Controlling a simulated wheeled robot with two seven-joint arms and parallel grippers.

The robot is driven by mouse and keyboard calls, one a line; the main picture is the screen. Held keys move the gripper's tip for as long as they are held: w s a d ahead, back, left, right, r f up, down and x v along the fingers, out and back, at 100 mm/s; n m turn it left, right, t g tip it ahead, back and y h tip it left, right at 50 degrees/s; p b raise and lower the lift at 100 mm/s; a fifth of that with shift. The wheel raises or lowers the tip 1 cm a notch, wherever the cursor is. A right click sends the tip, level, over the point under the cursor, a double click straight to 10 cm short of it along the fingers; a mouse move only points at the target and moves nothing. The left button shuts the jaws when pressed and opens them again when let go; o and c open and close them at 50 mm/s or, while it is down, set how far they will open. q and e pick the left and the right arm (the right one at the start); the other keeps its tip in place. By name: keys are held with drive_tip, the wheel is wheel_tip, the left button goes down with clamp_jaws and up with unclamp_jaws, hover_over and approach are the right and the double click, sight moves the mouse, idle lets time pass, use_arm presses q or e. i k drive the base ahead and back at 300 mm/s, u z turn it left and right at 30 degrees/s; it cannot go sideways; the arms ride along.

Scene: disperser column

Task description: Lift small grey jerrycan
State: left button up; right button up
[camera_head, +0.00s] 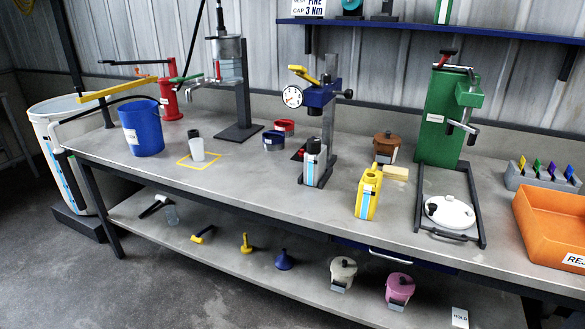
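A small grey jerrycan (315,166) with a dark cap and a blue and white label stands upright in the middle of the workbench (250,184). It stands at the foot of a grey column stand with a blue head (318,95), below a round dial gauge (292,96). I cannot tell whether it touches the stand. Neither of my grippers shows in this view.
A yellow jerrycan (368,194) stands right of the grey one. Further right are a white lidded pot (449,213), a green press (447,115) and an orange bin (552,235). A blue bucket (140,128) and a white-bodied bottle (197,149) stand left.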

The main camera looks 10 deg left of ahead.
sight(313, 165)
drive_tip(key=u, duration=0.8)
drive_tip(key=i, duration=0.9)
drive_tip(key=z, duration=1.2)
